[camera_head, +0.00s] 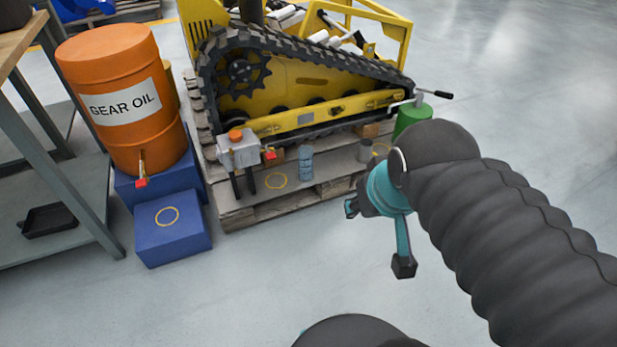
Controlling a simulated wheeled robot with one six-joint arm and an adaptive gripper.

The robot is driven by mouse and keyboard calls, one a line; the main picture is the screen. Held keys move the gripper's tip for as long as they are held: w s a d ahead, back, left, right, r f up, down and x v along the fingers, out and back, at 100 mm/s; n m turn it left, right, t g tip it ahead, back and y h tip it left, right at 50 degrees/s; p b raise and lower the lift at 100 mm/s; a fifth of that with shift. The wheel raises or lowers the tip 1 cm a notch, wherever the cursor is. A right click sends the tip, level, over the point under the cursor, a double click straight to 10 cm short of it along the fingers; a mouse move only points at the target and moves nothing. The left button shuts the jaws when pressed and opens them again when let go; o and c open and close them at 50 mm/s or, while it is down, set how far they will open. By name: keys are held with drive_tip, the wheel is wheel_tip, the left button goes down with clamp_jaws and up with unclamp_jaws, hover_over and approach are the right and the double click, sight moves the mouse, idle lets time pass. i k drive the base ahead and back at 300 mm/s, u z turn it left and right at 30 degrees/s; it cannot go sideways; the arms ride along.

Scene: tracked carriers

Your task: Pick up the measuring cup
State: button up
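A small grey cup-like cylinder (365,148), which may be the measuring cup, stands upright on the right part of the wooden pallet, near the track. A blue translucent bottle-like container (306,162) stands to its left near the pallet's front; I cannot tell for sure which of the two is the measuring cup. My gripper (377,236), teal with dark fingertips, is in front of the pallet's right end, apart from both. Its fingers are spread and nothing shows between them. My dark arm hides part of the pallet's right side.
A yellow tracked carrier (310,118) rests on the pallet (250,214). An orange gear oil drum (110,60) and blue steps (172,240) stand left. The front floor is clear.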

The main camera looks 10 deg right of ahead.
sight(306, 153)
drive_tip(key=u, duration=0.35)
drive_tip(key=i, duration=1.05)
drive_tip(key=z, duration=0.5)
